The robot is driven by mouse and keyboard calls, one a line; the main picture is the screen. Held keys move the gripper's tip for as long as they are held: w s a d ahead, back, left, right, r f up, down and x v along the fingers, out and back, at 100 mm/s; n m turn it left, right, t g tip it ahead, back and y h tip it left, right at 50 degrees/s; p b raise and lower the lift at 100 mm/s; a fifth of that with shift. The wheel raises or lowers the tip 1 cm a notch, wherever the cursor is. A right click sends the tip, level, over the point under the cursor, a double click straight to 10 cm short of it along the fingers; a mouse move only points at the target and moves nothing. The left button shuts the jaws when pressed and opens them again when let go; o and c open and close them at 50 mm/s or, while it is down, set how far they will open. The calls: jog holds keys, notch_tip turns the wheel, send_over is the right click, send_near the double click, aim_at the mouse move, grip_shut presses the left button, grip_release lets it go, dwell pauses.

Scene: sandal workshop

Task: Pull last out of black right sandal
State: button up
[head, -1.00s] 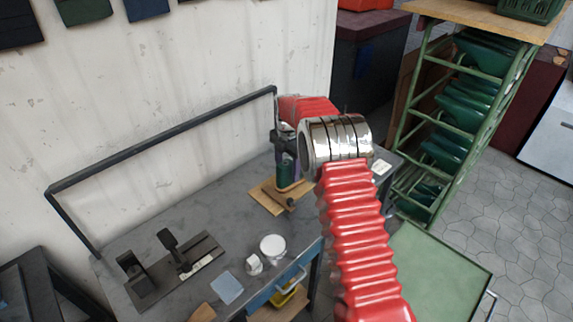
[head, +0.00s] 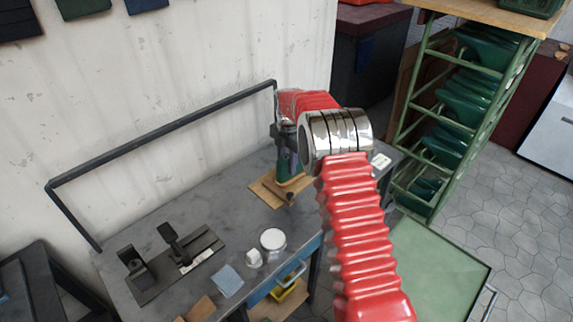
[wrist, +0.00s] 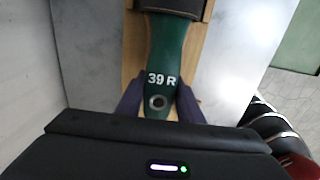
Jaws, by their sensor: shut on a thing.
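The green last (wrist: 165,60), marked "39 R" with a round metal-rimmed hole near its end, fills the middle of the wrist view. A black band (wrist: 180,5) of the sandal crosses it at the top edge; the rest of the sandal is out of view there. My gripper (wrist: 160,98) is shut on the last, one dark finger on each side of the holed end. In the head view, the last (head: 283,166) stands above a wooden board, below my gripper (head: 284,150). My arm and the small size hide most of the sandal there.
The wooden board (head: 268,193) lies on the grey bench (head: 130,235). A black fixture (head: 175,262), a white round tin (head: 273,240) and a blue cloth (head: 228,281) lie further left and front. A dark rail (head: 160,137) runs along the wall. A green rack (head: 405,125) stands right.

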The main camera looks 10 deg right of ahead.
aim_at(278, 182)
grip_shut()
jog(key=o, duration=0.7)
grip_release()
jog(key=c, duration=0.5)
jog(key=shift+r, duration=0.1)
jog(key=shift+c, duration=0.2)
jog(key=shift+w+r, duration=0.1)
jog(key=shift+r, duration=0.05)
jog(key=shift+a, duration=0.1)
jog(key=shift+s+a, duration=0.65)
jog(key=shift+a, duration=0.25)
jog(key=shift+s+a+r, duration=0.1)
jog(key=shift+s+a, duration=0.55)
jog(key=shift+a, duration=0.35)
